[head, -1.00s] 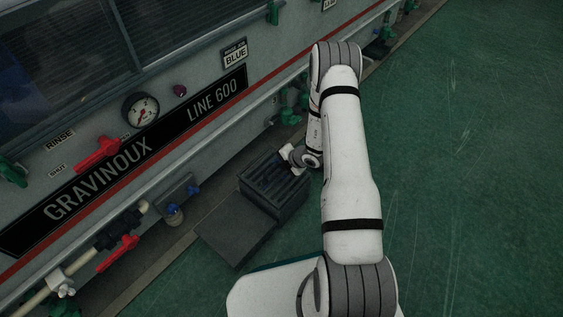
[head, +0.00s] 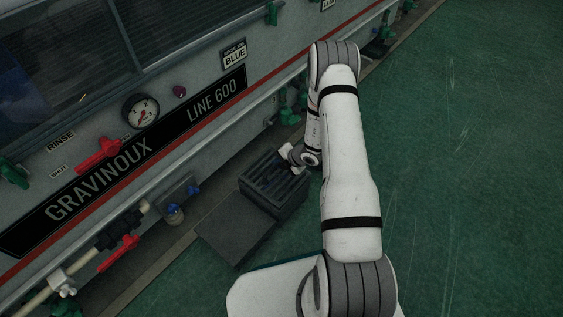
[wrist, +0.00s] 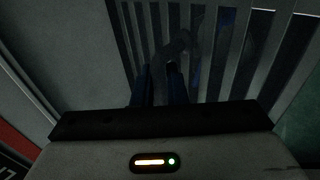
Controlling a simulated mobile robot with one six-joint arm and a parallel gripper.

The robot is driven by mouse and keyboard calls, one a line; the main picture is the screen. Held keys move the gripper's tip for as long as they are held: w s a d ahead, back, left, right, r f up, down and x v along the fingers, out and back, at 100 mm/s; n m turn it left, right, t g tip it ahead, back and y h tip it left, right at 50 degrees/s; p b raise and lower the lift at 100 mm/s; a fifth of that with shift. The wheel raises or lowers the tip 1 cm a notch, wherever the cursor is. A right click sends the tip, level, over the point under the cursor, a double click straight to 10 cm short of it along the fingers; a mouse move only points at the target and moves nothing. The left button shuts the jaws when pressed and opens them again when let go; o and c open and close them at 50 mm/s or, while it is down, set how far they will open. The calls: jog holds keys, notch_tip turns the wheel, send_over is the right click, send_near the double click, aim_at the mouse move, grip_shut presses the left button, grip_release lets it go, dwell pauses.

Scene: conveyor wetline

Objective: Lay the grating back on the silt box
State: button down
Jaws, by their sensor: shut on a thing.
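The grating (head: 262,181) is a dark, slatted panel at the top of the dark grey silt box (head: 287,208), low beside the machine in the head view. It looks nearly in line with the box rim; I cannot tell whether it rests fully on it. My gripper (head: 281,172) is over the grating, shut on it. In the wrist view my gripper (wrist: 158,80) points down with dark blue fingers closed at a dark grip piece on the grating (wrist: 215,60). The contact point is in shadow. The far side of the box is partly hidden by my wrist.
A flat dark plate (head: 236,233) lies on the floor against the near side of the box. The machine front (head: 150,150), with red and green valves and a pipe (head: 75,273), runs along the left. Green floor (head: 460,180) is clear on the right.

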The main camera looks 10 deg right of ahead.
jog(key=shift+f+b, duration=0.8)
jog(key=shift+f, duration=0.3)
jog(key=c, duration=1.4)
grip_release()
jog(key=shift+o, duration=0.2)
jog(key=p+v, duration=0.3)
jog(key=v, duration=0.4)
jog(key=shift+s+d+r, duration=0.2)
jog(key=shift+d+r, duration=0.05)
jog(key=shift+r, duration=0.05)
